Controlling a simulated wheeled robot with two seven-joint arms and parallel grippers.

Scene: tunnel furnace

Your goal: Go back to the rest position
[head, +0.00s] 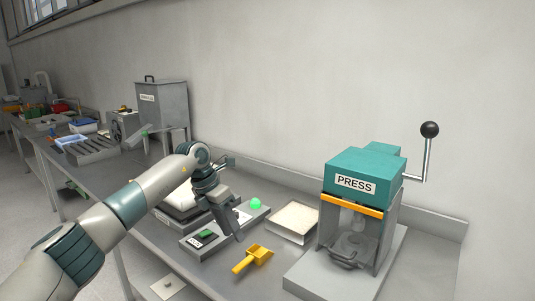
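My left arm comes in from the lower left in the head view. My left gripper (234,232) points downward over the grey scale-like unit (192,251) on the bench, in front of a bright green ball-shaped spot (256,203). Its fingers are small and seen from the side, so I cannot tell whether they are open or shut. No held object can be made out. My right gripper is not in view.
A teal press (352,172) with a raised lever stands at the right. A yellow scoop (253,259) and a shallow pale-filled tray (293,222) lie between it and my gripper. A grey metal box (163,105) and several items stand farther back along the wall.

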